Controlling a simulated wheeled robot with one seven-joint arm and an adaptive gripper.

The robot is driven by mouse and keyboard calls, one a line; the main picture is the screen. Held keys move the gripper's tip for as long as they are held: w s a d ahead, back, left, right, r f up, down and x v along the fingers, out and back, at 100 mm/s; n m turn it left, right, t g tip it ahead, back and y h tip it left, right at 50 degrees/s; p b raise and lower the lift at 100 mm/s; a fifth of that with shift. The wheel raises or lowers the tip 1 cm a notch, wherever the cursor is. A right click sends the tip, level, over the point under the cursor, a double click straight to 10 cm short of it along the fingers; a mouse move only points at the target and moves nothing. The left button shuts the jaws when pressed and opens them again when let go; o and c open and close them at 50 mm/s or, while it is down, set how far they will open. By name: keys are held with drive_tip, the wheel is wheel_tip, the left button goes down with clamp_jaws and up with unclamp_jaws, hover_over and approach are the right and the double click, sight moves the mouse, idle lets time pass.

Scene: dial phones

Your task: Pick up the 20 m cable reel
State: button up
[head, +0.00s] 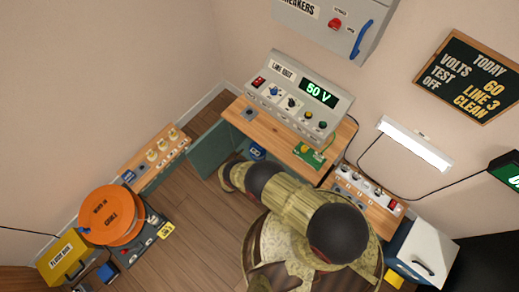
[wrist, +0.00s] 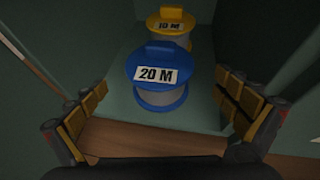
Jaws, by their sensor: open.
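The 20 m cable reel (wrist: 158,98) has a blue top with a handle and a white "20 M" label, and a grey body. It stands upright on the floor of a green cabinet in the wrist view. A yellow reel (wrist: 168,22) labelled "10 M" stands right behind it. My gripper (wrist: 160,115) is open, with one finger on each side of the blue reel and in front of it, apart from it. In the head view, my arm reaches to the open green cabinet (head: 212,148) under the bench, and part of a blue reel (head: 257,153) shows there.
The cabinet walls are close on both sides of my gripper. An orange reel (head: 112,215) stands at the left. The wooden floor (head: 190,215) between is clear.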

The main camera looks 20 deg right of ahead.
sight(256, 152)
drive_tip(key=b+x, duration=0.1)
drive_tip(key=x, duration=0.2)
drive_tip(key=b+x, duration=0.1)
drive_tip(key=x, duration=0.2)
drive_tip(key=shift+w+d+f+b, duration=0.1)
drive_tip(key=shift+f+b, duration=0.25)
drive_tip(key=shift+b, duration=0.05)
drive_tip(key=shift+w+d+f, duration=0.15)
drive_tip(key=shift+w+d, duration=0.2)
drive_tip(key=c, duration=1.7)
